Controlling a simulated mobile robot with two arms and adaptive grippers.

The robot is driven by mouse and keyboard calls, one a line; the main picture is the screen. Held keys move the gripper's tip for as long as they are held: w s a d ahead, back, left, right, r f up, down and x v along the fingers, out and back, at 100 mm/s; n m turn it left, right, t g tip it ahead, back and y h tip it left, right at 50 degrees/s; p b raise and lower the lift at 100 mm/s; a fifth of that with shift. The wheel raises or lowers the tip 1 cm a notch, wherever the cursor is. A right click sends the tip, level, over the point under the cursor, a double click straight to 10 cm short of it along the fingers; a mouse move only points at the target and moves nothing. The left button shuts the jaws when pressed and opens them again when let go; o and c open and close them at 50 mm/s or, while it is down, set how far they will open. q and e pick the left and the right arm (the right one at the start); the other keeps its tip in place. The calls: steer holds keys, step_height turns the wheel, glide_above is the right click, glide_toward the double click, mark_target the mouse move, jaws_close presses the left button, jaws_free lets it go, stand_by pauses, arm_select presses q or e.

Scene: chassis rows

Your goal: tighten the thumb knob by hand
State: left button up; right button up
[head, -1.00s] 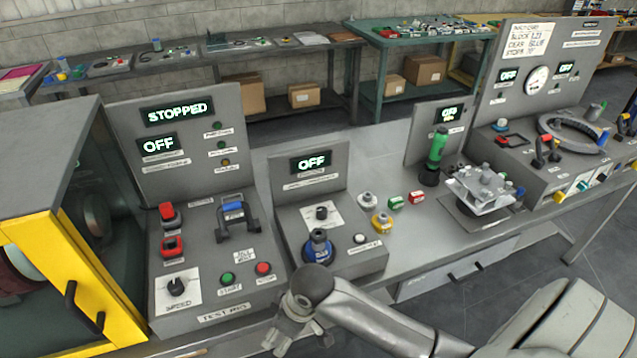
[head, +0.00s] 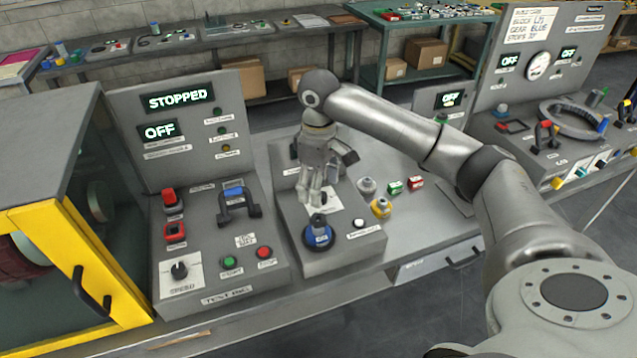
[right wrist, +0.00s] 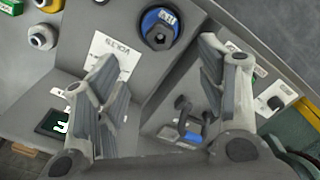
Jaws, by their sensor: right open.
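A round blue knob with a black top (head: 318,235) sits upright on the front of the middle grey box (head: 345,262). It also shows at the top of the right wrist view (right wrist: 160,28), beyond my fingertips. I cannot tell for sure that this is the thumb knob. My right gripper (head: 314,196) points down over the middle box, behind the blue knob. In the right wrist view its fingers (right wrist: 158,58) are wide apart with nothing between them. A white card (right wrist: 115,58) lies partly under one finger, and its small black dial is hidden. My left gripper is not in view.
The test rig box (head: 215,270) with a blue-topped handle (head: 236,200) stands left. Small parts, including a yellow one (head: 380,208), lie right of the middle box. My right arm covers much of the bench on the right.

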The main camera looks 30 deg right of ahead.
mark_target(318, 221)
step_height(318, 221, down, 11)
steer(key=shift+r+p, duration=0.2)
steer(key=shift+p, duration=0.75)
steer(key=c, duration=1)
steer(key=shift+r+p, duration=0.15)
steer(key=shift+p, duration=0.35)
steer(key=m+p, duration=0.5)
steer(key=p, duration=0.1)
steer(key=shift+w+m+p, duration=0.1)
steer(key=shift+m+p, duration=0.2)
steer(key=shift+m, duration=0.1)
